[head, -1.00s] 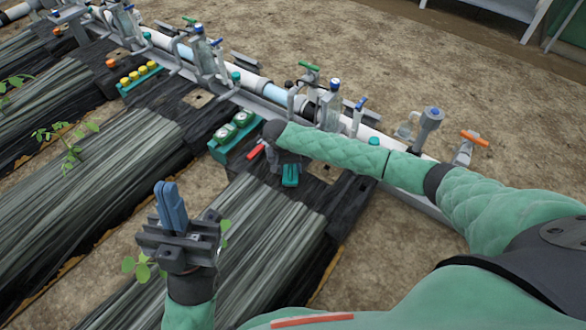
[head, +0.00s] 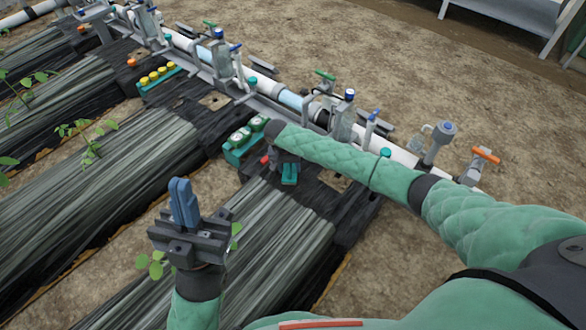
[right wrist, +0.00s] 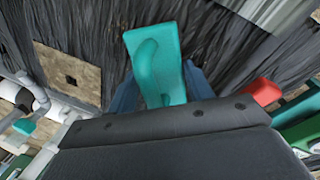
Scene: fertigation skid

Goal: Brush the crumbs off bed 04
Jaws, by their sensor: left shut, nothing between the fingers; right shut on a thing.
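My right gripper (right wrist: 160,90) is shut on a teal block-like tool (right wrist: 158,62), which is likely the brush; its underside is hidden. The tool also shows in the head view (head: 289,173), over the dark end of the nearest bed (head: 275,235). Whether it touches the bed I cannot tell. Faint brownish specks, perhaps crumbs, show on the dark sheet (right wrist: 225,35) in the right wrist view. No bed number is readable. My left gripper (head: 183,203) is shut and empty, pointing up over the near bed's left side.
A teal holder with round green-white tops (head: 245,140) stands beside my right gripper, with a red piece (right wrist: 265,92) close by. A teal tray of yellow caps (head: 157,77) is farther left. Pipes with valves (head: 290,98) run behind the beds. Seedlings (head: 155,265) grow nearby.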

